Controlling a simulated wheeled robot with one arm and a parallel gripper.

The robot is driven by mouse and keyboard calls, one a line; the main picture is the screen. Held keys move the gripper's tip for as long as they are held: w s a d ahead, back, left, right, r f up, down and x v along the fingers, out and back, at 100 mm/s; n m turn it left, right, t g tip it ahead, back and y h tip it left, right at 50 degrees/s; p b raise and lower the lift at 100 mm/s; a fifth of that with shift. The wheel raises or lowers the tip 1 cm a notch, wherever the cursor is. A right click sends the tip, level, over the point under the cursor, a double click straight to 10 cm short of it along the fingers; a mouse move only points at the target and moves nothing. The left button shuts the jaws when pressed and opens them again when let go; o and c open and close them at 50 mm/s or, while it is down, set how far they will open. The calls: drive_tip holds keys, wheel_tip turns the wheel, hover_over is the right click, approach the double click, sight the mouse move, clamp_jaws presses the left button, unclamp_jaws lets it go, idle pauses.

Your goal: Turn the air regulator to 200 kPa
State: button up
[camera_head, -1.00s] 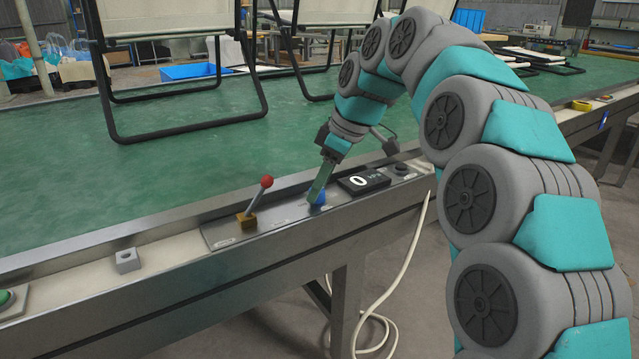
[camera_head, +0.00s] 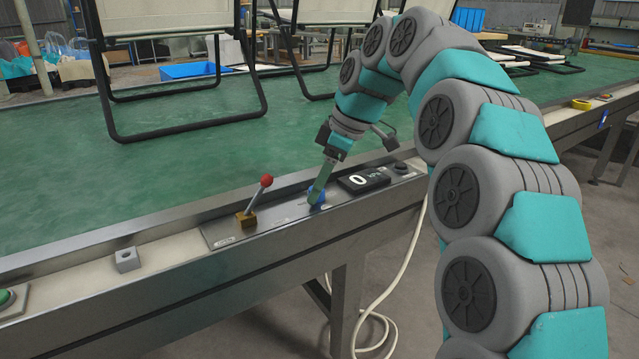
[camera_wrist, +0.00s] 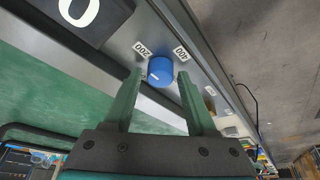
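The air regulator is a blue knob (camera_head: 316,195) on the metal panel along the table's front edge. In the wrist view the blue knob (camera_wrist: 161,71) sits between the two green fingertips of my gripper (camera_wrist: 160,80), with a small gap visible on each side. A white mark shows on the knob's face. The black display (camera_head: 364,181) reads 0. In the head view my gripper (camera_head: 318,186) points down at the knob and partly hides it.
A lever with a red ball (camera_head: 266,181) stands left of the knob. A dark button (camera_head: 400,167) lies right of the display. A grey block (camera_head: 127,260) and a green button (camera_head: 5,297) are further left. Black-framed loungers stand on the green table (camera_head: 190,165).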

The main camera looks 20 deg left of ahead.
drive_tip(key=shift+o, duration=0.9)
drive_tip(key=shift+r, duration=0.1)
drive_tip(key=p+v, duration=0.3)
drive_tip(key=v, duration=0.4)
drive_tip(key=shift+r, duration=0.35)
drive_tip(key=shift+d, duration=0.15)
